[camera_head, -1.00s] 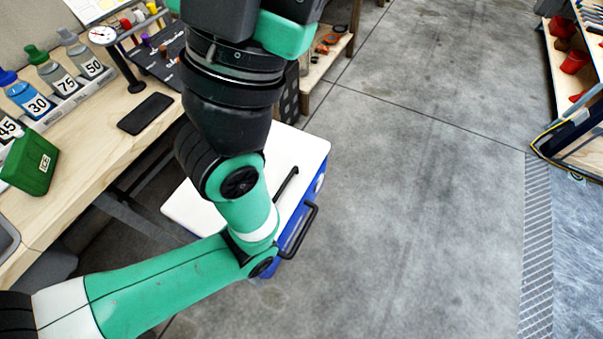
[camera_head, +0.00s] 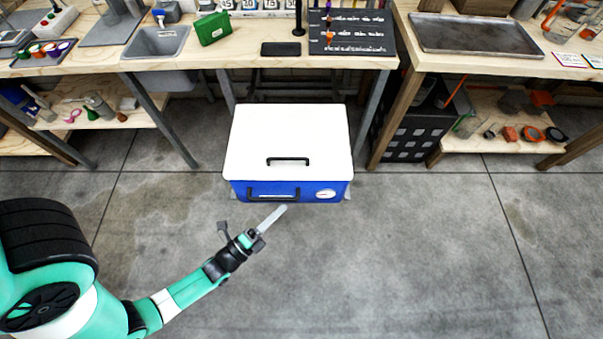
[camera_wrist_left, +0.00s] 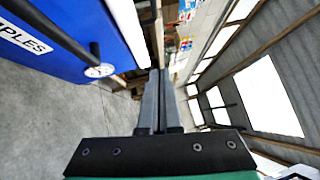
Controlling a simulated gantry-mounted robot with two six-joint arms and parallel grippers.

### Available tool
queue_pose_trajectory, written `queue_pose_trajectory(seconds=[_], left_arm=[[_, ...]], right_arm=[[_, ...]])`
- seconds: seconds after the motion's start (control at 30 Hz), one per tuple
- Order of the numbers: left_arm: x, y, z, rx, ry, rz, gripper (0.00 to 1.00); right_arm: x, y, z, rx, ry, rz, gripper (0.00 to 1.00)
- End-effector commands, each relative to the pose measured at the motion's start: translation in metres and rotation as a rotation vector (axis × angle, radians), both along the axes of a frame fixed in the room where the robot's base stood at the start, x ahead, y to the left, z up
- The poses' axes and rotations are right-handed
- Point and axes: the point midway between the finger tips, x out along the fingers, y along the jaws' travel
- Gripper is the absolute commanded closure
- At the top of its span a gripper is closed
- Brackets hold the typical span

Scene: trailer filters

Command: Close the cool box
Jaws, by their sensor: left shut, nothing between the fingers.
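The cool box (camera_head: 330,194) stands on the floor in the middle of the head view, blue with a white lid (camera_head: 285,135). The lid lies flat over the body and looks down. A black handle (camera_head: 288,160) is on the lid and another (camera_head: 272,193) on the front face, beside a round white dial (camera_head: 327,194). My left gripper (camera_head: 281,210) is shut and empty, just in front of the box's front face, below the front handle. In the left wrist view, its fingers (camera_wrist_left: 163,76) are together, with the blue box side (camera_wrist_left: 60,22) at upper left.
A workbench (camera_head: 225,62) runs behind the box, with a grey sink (camera_head: 157,41), green container (camera_head: 213,28) and black phone (camera_head: 281,49) on it. A metal tray (camera_head: 475,34) lies on the right bench. The floor (camera_head: 400,255) in front and right is clear.

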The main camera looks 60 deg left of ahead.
Motion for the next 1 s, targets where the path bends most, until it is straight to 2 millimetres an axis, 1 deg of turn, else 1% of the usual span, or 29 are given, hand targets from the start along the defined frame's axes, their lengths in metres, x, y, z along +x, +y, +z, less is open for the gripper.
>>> queue_pose_trajectory(seconds=[0.03, 0.07, 0.27, 0.37, 0.47, 0.77, 0.9, 1.0], left_arm=[[-0.009, 0.001, 0.0, -0.008, 0.018, 0.013, 1.0], [-0.011, 0.002, 0.0, -0.009, 0.023, 0.019, 1.0], [-0.005, 0.005, 0.0, -0.008, 0.017, 0.023, 1.0], [0.006, 0.008, 0.001, -0.007, 0.015, 0.022, 1.0], [0.023, 0.014, 0.003, -0.006, 0.012, 0.022, 1.0], [0.086, 0.034, 0.012, -0.006, 0.011, 0.022, 1.0], [0.094, 0.052, 0.018, -0.005, 0.017, 0.028, 1.0], [0.099, 0.062, 0.021, -0.006, 0.015, 0.027, 1.0]], right_arm=[[0.0, 0.0, 0.005, 0.0, 0.0, 0.001, 0.5], [0.0, 0.0, 0.006, 0.0, 0.0, 0.001, 0.5], [0.0, 0.0, 0.003, 0.0, 0.001, 0.001, 0.5], [0.0, 0.0, 0.001, 0.0, 0.001, 0.0, 0.5], [0.0, 0.0, -0.003, 0.0, 0.001, 0.0, 0.5], [0.0, 0.0, -0.017, 0.0, 0.001, 0.0, 0.5], [0.0, 0.0, -0.013, 0.0, 0.001, 0.0, 0.5], [0.0, 0.0, -0.011, 0.0, 0.0, 0.0, 0.5]])
